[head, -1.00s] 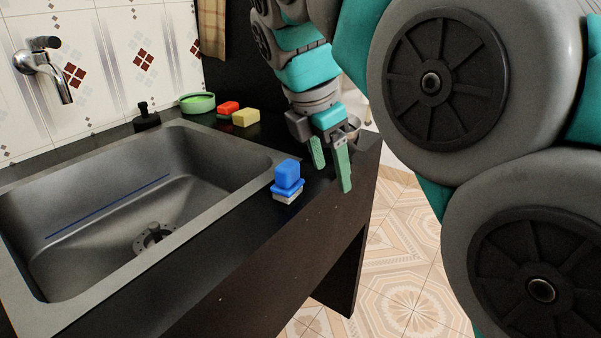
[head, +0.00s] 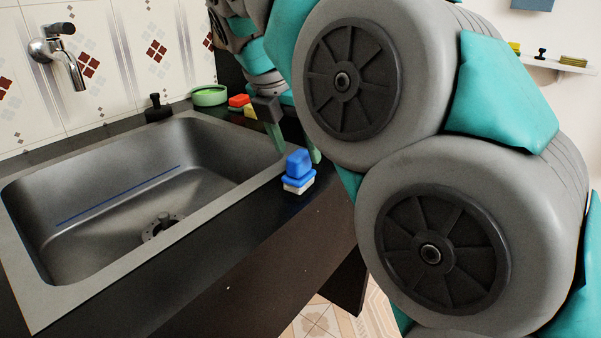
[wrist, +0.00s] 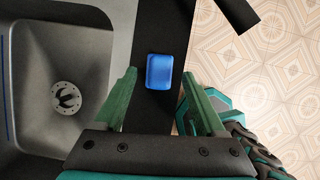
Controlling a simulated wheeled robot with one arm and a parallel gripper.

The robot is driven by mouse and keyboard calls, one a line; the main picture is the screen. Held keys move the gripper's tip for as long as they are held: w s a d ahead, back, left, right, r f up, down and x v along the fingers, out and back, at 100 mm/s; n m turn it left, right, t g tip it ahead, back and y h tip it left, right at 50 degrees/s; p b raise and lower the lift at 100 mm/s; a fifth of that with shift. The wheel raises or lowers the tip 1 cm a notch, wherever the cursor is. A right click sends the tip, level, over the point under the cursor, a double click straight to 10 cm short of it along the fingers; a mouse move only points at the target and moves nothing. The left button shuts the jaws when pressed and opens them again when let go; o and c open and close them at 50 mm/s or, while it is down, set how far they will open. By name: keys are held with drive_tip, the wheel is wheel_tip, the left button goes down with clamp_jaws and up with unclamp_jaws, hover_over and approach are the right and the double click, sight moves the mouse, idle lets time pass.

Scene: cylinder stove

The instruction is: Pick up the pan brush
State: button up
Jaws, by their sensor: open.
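The pan brush (head: 298,170) has a blue block handle and a pale bristle base. It stands upright on the dark counter beside the sink's right rim. In the wrist view its blue top (wrist: 160,72) shows ahead of and between the green fingers. My gripper (head: 295,145) is just behind the brush in the head view, with its fingers apart. In the wrist view my gripper (wrist: 163,88) is open and empty, and neither finger is seen touching the brush. My arm hides part of the gripper in the head view.
The sink (head: 115,190) lies left of the brush. A green bowl (head: 209,95), a red sponge (head: 239,100) and a yellow sponge (head: 250,111) sit at the back of the counter, near a black soap dispenser (head: 157,108). The counter's front is clear.

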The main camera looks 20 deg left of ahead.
sight(298, 154)
drive_tip(key=shift+x, duration=1.5)
drive_tip(key=shift+c, duration=0.4)
clamp_jaws()
